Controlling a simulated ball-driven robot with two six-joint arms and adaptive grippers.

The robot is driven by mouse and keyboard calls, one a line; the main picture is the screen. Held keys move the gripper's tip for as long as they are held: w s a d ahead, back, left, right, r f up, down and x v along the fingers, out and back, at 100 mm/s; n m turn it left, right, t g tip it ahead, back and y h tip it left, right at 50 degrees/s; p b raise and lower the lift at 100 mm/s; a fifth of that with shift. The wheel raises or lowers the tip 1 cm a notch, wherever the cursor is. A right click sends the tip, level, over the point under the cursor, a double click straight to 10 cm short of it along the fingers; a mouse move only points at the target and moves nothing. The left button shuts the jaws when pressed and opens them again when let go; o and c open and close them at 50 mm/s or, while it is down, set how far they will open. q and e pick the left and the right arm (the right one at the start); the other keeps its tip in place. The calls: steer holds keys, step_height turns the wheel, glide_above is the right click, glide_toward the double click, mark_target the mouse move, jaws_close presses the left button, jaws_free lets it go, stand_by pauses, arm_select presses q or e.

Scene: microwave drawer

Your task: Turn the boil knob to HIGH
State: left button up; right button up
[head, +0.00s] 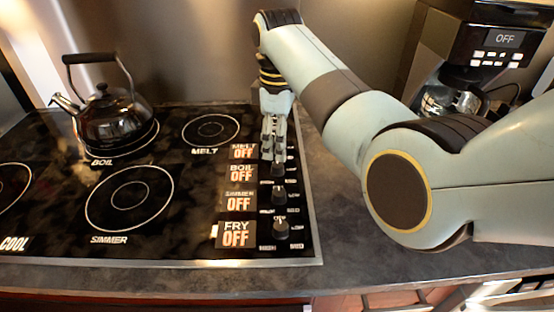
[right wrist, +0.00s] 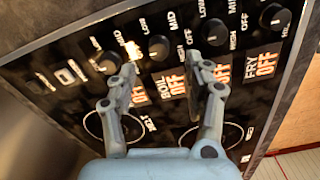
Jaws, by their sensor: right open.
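The boil knob (right wrist: 158,47) is a black round knob in the row on the stove's control panel. In the right wrist view it lies just beyond the gap between my fingertips. It also shows in the head view (head: 278,170), right beside the fingers. The boil display (head: 241,173) reads OFF. My right gripper (head: 272,150) points down over the upper part of the knob row. It is open, with its two fingers (right wrist: 160,75) spread and nothing between them. I cannot tell whether a finger touches a knob. My left gripper is not in view.
The simmer knob (head: 279,195) and fry knob (head: 281,229) sit in front of the boil knob; the melt knob (right wrist: 108,62) is behind it. A kettle (head: 112,118) stands on the boil burner. A coffee maker (head: 478,60) stands at the back right.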

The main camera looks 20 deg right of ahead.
mark_target(277, 164)
steer(key=f, duration=0.3)
steer(key=shift+w+f, duration=0.2)
steer(key=shift+f, duration=1.6)
steer(key=shift+c, duration=0.5)
steer(key=shift+s, duration=0.1)
steer(key=c, duration=0.4)
jaws_close()
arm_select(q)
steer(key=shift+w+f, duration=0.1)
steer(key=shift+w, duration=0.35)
